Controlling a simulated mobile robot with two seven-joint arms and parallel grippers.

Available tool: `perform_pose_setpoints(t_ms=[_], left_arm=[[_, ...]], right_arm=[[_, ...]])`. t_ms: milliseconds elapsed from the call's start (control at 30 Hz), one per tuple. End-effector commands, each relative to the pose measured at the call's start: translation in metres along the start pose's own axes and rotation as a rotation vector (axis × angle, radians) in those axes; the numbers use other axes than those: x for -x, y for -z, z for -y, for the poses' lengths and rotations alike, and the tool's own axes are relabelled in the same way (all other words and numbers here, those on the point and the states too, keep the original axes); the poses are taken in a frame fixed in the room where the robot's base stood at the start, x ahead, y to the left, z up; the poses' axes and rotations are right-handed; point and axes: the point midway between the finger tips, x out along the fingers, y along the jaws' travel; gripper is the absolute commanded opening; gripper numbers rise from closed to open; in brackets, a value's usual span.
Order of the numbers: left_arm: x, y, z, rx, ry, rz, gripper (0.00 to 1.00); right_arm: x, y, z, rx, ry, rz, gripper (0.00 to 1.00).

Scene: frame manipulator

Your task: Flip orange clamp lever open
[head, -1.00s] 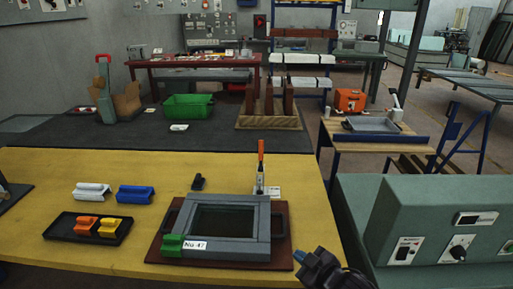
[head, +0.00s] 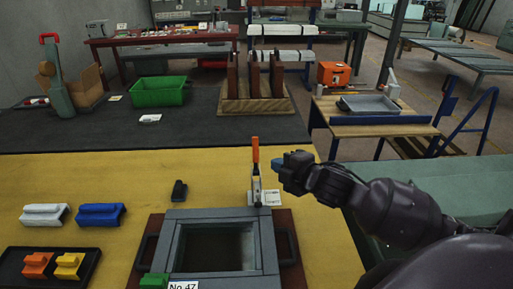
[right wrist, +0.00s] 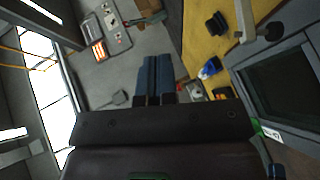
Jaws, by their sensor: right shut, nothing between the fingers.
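The clamp (head: 257,188) stands at the far edge of a grey frame (head: 172,245) on the yellow table. Its orange lever (head: 255,155) points upright. My right gripper (head: 279,168) is shut and empty, with blue fingertips just right of the lever; a small gap shows between them in the head view. In the right wrist view the shut blue fingers (right wrist: 154,78) are at the centre, and the pale clamp arm (right wrist: 244,18) with a black knob is at upper right; the orange lever cannot be made out there. My left gripper is not in view.
A small black block (head: 179,191) lies left of the clamp. White (head: 45,214) and blue (head: 101,214) pieces and a black tray (head: 88,270) with orange and yellow pieces lie at left. A green bin (head: 160,91) stands behind. The table between block and clamp is clear.

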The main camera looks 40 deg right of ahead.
Motion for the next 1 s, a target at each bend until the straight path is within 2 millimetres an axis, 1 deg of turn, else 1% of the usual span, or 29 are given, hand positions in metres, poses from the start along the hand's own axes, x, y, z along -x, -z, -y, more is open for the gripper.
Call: perform_pose_setpoints(t_ms=[200, 633, 800, 1000], left_arm=[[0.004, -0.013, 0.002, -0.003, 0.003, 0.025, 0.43], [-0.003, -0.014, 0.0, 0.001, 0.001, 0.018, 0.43], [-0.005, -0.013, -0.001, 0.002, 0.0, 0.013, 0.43], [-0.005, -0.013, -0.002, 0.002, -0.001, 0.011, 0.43]], right_arm=[[-0.027, 0.0, 0.0, -0.003, -0.002, -0.001, 0.0], [-0.098, 0.0, 0.0, -0.004, -0.002, -0.001, 0.0], [-0.114, -0.017, 0.0, -0.003, 0.0, 0.001, 0.0], [-0.124, -0.026, 0.0, -0.003, 0.0, -0.001, 0.0]])
